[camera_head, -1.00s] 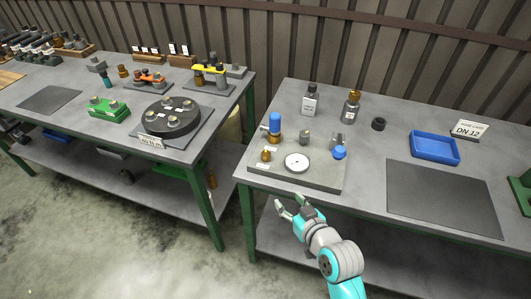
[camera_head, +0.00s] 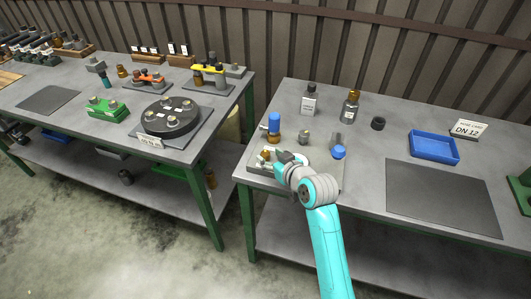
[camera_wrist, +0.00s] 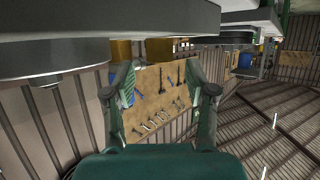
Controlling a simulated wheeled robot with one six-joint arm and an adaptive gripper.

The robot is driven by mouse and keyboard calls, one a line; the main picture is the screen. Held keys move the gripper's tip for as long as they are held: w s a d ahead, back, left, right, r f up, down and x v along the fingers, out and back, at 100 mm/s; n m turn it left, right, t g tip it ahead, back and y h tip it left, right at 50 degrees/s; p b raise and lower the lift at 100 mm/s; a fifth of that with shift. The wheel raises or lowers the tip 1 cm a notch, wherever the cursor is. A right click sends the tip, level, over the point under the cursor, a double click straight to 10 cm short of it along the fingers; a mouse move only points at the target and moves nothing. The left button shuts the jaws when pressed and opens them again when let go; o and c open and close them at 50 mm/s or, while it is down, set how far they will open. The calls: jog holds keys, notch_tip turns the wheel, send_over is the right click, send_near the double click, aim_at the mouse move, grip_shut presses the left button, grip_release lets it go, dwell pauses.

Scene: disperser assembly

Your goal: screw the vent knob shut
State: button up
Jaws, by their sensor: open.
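A small brass knob (camera_head: 265,155) stands at the front left of a grey tray (camera_head: 328,182) on the right bench. It may be the vent knob; I cannot read its label.
A blue-topped bottle (camera_head: 274,127), a grey knob (camera_head: 304,138) and a blue-capped part (camera_head: 338,152) stand close around my gripper. A blue bin (camera_head: 433,147) and dark mat (camera_head: 442,195) lie right.

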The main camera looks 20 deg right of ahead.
aim_at(266, 153)
jog(key=shift+x, duration=2)
grip_shut()
